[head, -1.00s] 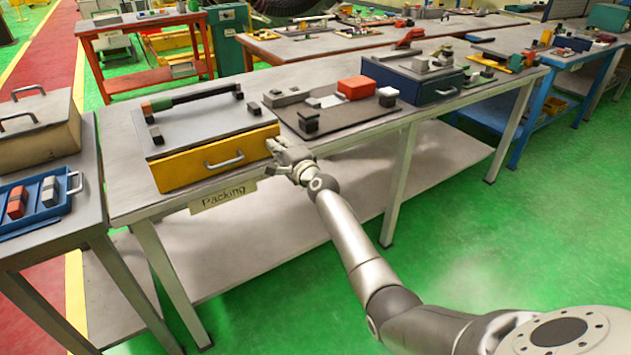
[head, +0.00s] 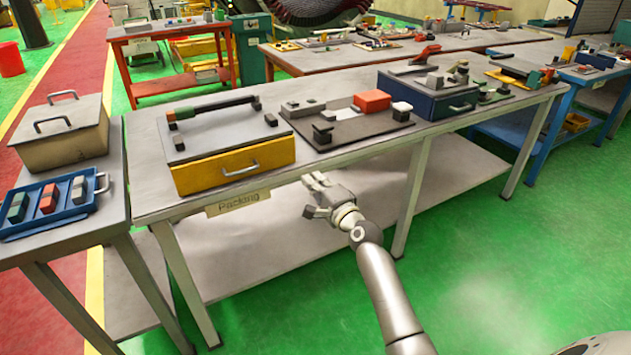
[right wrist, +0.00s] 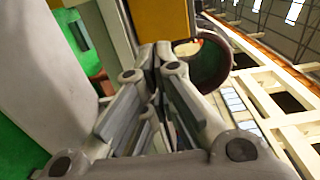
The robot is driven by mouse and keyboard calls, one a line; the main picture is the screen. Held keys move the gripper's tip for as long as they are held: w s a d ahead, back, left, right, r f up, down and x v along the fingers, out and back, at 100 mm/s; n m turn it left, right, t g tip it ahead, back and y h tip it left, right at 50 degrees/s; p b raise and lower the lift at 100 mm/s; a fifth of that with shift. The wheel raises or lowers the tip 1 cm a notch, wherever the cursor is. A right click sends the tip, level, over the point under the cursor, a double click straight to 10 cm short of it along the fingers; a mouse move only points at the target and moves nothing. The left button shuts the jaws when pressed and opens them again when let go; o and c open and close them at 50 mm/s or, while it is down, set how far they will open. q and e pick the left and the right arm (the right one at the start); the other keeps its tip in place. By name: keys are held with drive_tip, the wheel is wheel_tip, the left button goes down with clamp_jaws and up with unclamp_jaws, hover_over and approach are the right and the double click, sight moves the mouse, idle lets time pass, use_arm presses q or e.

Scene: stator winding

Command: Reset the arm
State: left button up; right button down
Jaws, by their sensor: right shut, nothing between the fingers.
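My right gripper (head: 318,188) is in the head view, in front of the long workbench's front edge, below and to the right of the yellow drawer box (head: 232,165). It is shut and empty, and it appears apart from the bench. In the right wrist view its fingers (right wrist: 155,55) come together with nothing between them. My left gripper is in neither view.
The long grey workbench (head: 340,165) carries the drawer box, a dark plate with a red block (head: 372,101), and a blue box (head: 428,100). A side table at left holds a blue tray (head: 92,205) and a lidded box (head: 62,135). Green floor in front is clear.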

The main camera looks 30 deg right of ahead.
drive_tip(key=s+a+f+n+g, duration=0.25)
drive_tip(key=s+f, duration=0.35)
drive_tip(key=f, duration=0.7)
drive_tip(key=s+a+f+n+g, duration=0.1)
drive_tip(key=s+f+n+g, duration=0.35)
drive_tip(key=f, duration=0.75)
drive_tip(key=s+a+f+n+g, duration=0.2)
drive_tip(key=s+f, duration=0.6)
drive_tip(key=f, duration=0.5)
drive_tip(key=s+a+f+n+g, duration=0.1)
drive_tip(key=s+f, duration=0.5)
drive_tip(key=s, duration=0.8)
drive_tip(key=s+a+f+n+g+p, duration=0.1)
drive_tip(key=s+f+n+g, duration=0.3)
drive_tip(key=s, duration=1)
drive_tip(key=s+a+f+n+g, duration=0.1)
drive_tip(key=s+f+n+g, duration=0.2)
drive_tip(key=s, duration=1.1)
wheel_tip(320, 180, down, 6)
drive_tip(key=n, duration=0.3)
drive_tip(key=shift+s+h, duration=0.3)
drive_tip(key=shift+s, duration=0.05)
drive_tip(key=shift+a, duration=0.1)
